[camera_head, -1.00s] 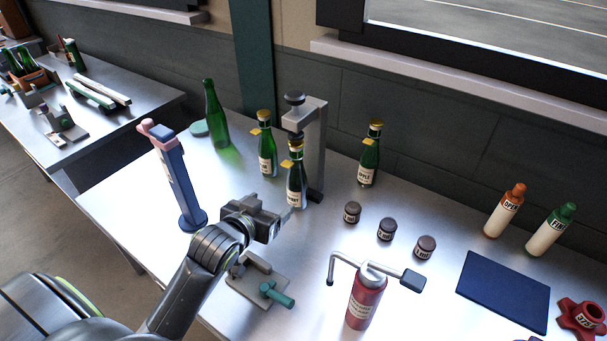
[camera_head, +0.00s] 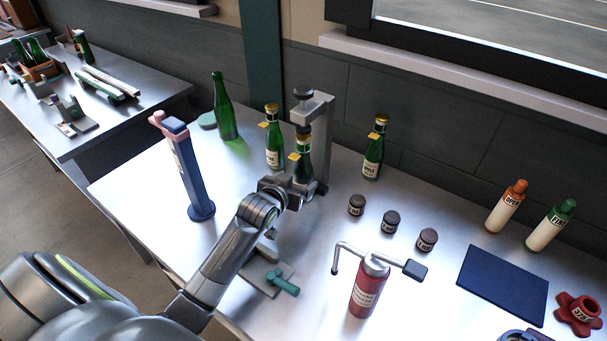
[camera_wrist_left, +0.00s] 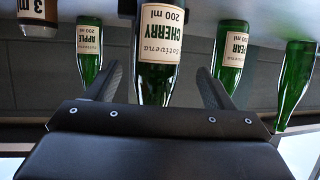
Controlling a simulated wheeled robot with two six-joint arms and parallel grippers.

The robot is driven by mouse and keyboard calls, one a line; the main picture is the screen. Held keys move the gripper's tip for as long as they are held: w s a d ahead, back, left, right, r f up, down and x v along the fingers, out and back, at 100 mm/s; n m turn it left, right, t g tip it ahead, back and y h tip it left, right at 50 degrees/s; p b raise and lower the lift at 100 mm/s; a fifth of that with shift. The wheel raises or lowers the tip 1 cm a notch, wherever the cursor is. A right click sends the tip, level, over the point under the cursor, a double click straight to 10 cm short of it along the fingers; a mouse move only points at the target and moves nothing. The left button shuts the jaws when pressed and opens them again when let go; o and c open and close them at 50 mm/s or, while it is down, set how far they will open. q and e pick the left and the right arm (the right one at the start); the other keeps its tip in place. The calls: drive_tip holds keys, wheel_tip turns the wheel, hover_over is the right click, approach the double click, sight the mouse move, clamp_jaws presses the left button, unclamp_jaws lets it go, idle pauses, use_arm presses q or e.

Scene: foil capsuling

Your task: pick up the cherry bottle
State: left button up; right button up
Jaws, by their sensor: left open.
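The cherry bottle (camera_head: 304,158) is green with a gold cap and stands upright by the grey post of a stand. In the left wrist view the cherry bottle (camera_wrist_left: 158,50) appears upside down, its CHERRY label readable. My left gripper (camera_head: 298,186) is open at its lower part. In the wrist view the left gripper (camera_wrist_left: 162,75) has a dark finger on each side of the bottle, with gaps visible. The bottle's lower part is hidden by the gripper in the head view. My right gripper is not in view.
The pear bottle (camera_head: 274,145) stands close on the left, the apple bottle (camera_head: 374,152) to the right. The grey stand (camera_head: 323,140) is right behind.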

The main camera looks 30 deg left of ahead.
sight(299, 181)
use_arm(q)
drive_tip(key=shift+d+p+x, duration=0.1)
drive_tip(key=shift+p+x, duration=0.15)
drive_tip(key=shift+x, duration=0.95)
drive_tip(key=shift+d+p+x, duration=0.15)
drive_tip(key=shift+p+x, duration=0.05)
drive_tip(key=shift+x, duration=1)
drive_tip(key=c, duration=1.4)
